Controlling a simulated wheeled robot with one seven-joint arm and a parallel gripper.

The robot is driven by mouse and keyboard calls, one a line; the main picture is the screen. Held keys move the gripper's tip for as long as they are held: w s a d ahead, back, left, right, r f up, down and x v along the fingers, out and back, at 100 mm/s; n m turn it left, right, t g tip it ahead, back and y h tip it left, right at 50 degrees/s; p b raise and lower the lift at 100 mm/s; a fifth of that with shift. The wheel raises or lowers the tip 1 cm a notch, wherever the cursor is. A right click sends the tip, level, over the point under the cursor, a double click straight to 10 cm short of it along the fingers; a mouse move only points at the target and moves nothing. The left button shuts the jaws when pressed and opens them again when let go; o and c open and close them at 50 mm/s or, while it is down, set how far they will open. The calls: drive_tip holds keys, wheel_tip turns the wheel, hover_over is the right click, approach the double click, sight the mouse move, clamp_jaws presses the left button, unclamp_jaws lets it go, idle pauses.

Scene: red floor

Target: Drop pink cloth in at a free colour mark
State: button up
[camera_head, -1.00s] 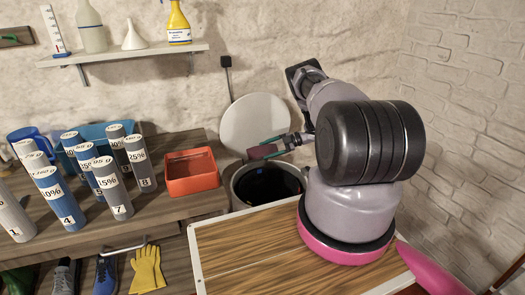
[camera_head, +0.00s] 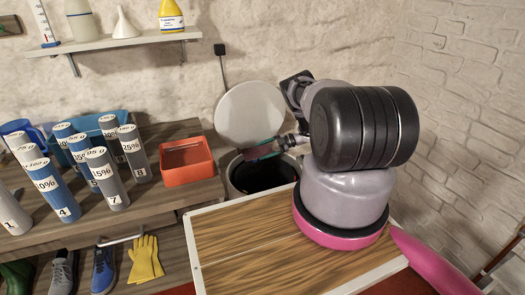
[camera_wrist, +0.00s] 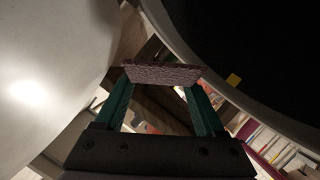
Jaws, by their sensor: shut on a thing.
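The pink cloth (camera_wrist: 162,73) is a flat mauve-pink piece with a speckled surface. My gripper (camera_wrist: 161,84) is shut on it, with a green finger at each side. In the head view my gripper (camera_head: 272,148) holds the cloth (camera_head: 260,152) above the dark bin (camera_head: 236,180), in front of the round white lid (camera_head: 249,105). In the wrist view the lid (camera_wrist: 45,75) fills the left and the dark bin opening (camera_wrist: 265,45) the upper right. A small yellow mark (camera_wrist: 233,80) shows near the opening's edge. Other colour marks cannot be made out.
A red open box (camera_head: 187,175) stands left of the bin on the wooden bench. Several numbered cylinders (camera_head: 107,185) stand further left. A white-edged wooden top (camera_head: 235,245) lies in front of the bin. The brick wall (camera_head: 460,110) is at the right.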

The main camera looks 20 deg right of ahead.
drive_tip(key=o, duration=1.5)
drive_tip(key=shift+d, duration=0.1)
drive_tip(key=v, duration=1)
drive_tip(key=shift+s+d+r, duration=0.1)
drive_tip(key=shift+d+r, duration=0.05)
drive_tip(key=shift+d, duration=0.15)
drive_tip(key=shift+s, duration=0.1)
